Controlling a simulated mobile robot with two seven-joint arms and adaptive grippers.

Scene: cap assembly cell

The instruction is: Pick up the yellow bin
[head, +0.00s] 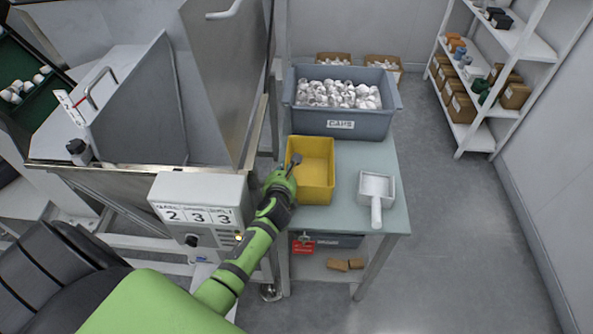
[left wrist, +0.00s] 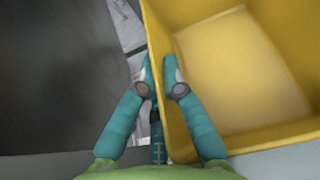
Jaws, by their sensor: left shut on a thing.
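The yellow bin (head: 318,170) is an empty open-topped box on the pale table, in front of the grey caps tub. It also shows large in the left wrist view (left wrist: 235,75), where its inside floor is bare. My left gripper (head: 295,161) is at the bin's left wall. In the left wrist view my left gripper (left wrist: 161,80) has one teal finger outside the wall and one inside, shut on that wall. I cannot tell whether the bin is lifted off the table. My right gripper is not in view.
The grey caps tub (head: 303,113) full of white caps stands behind the bin. A white scoop (head: 376,187) lies right of it. The table's front right (head: 390,217) is clear.

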